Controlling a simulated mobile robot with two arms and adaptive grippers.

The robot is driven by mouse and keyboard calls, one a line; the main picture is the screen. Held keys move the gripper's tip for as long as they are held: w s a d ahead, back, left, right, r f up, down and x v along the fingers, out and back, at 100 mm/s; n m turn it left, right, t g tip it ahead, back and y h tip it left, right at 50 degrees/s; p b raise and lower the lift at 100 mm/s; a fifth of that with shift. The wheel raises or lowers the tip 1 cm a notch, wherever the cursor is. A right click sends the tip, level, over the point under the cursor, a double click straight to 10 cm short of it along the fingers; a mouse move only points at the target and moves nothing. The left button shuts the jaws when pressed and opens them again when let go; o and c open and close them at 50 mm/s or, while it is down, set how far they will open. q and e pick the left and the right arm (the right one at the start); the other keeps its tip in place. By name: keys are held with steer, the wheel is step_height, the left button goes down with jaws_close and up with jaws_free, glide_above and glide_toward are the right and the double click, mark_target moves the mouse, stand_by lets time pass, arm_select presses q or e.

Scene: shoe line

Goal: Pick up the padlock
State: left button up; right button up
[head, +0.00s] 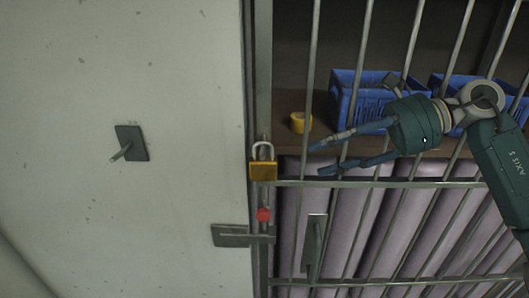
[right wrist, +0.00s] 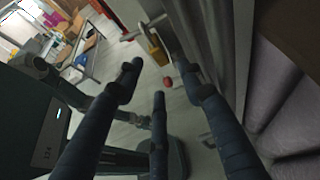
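The padlock (head: 263,171), with a brass body and a silver shackle, hangs upright on the edge post of the barred gate in the head view. It also shows in the right wrist view (right wrist: 158,55), beyond the finger tips. My right gripper (head: 320,160) comes in from the right in front of the bars. Its fingers point left towards the padlock, spread apart and empty, with a clear gap to it. The right gripper's fingers (right wrist: 158,78) also show spread in the wrist view. My left gripper is not in view.
Metal bars (head: 307,90) stand close behind my right gripper. Behind them are a blue crate (head: 345,105) and a yellow cup (head: 300,123) on a shelf. A red round piece (head: 263,215) is below the padlock. A handle plate (head: 131,143) juts from the pale wall panel.

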mark_target(273, 180)
steer(key=p+x, duration=0.1)
steer(key=x, duration=0.2)
steer(key=p+x, duration=0.2)
steer(key=x, duration=0.1)
steer(key=p+x, duration=0.1)
steer(key=x, duration=0.3)
steer(key=shift+s+a+r+p, duration=0.25)
steer(key=shift+s+r+p, duration=0.05)
steer(key=shift+s, duration=0.1)
steer(key=shift+a+f, duration=0.1)
steer(key=shift+a, duration=0.1)
steer(key=shift+f, duration=0.1)
steer(key=shift+d, duration=0.15)
steer(key=c, duration=0.8)
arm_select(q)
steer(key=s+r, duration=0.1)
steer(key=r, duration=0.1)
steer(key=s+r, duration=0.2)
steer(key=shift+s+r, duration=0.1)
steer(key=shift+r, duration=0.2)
arm_select(e)
jaws_close()
